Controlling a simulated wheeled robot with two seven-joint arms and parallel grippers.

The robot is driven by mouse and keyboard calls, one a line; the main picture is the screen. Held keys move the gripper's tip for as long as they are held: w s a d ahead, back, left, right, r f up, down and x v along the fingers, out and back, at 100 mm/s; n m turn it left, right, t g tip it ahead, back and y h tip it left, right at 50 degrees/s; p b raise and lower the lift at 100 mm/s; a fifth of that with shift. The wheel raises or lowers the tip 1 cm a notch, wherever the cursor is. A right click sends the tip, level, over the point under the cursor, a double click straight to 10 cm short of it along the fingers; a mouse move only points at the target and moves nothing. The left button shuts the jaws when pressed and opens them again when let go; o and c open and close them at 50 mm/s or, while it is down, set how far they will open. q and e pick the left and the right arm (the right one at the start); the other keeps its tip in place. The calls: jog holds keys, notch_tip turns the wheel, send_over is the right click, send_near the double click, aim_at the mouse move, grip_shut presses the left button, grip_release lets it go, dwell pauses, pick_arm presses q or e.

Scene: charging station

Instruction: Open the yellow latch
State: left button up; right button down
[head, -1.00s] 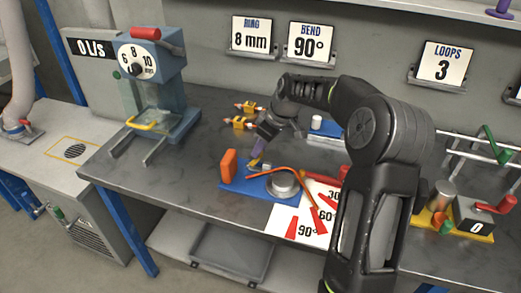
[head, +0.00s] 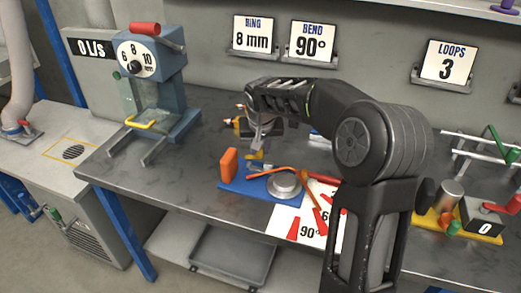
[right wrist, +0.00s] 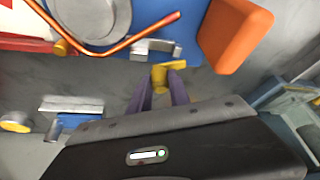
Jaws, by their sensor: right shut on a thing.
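The yellow latch (right wrist: 159,76) is a small yellow piece at the edge of the blue bending board, beside a grey metal block (right wrist: 152,48). In the right wrist view, my right gripper (right wrist: 162,90) has its purple fingers closed on the latch. In the head view, my right gripper (head: 258,148) reaches to the back edge of the blue board (head: 235,186), and its fingers partly hide the latch. An orange rod (head: 266,171) lies by the grey block and the round metal disc (head: 284,185). My left gripper is not in view.
An orange block (head: 228,165) stands on the board close to my right gripper. Behind are small yellow-and-red pieces (head: 231,121). A blue machine (head: 158,75) with a dial stands at left. A white angle sheet (head: 290,222) lies in front.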

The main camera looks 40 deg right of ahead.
jog(key=shift+a+m+g+h+b, duration=0.1)
jog(key=shift+m+g+h+b, duration=0.45)
jog(key=shift+m, duration=1.15)
jog(key=c, duration=1.2)
grip_release()
jog(key=shift+r, duration=0.1)
jog(key=v, duration=0.7)
jog(key=shift+r, duration=0.25)
jog(key=shift+s+a+f, duration=0.1)
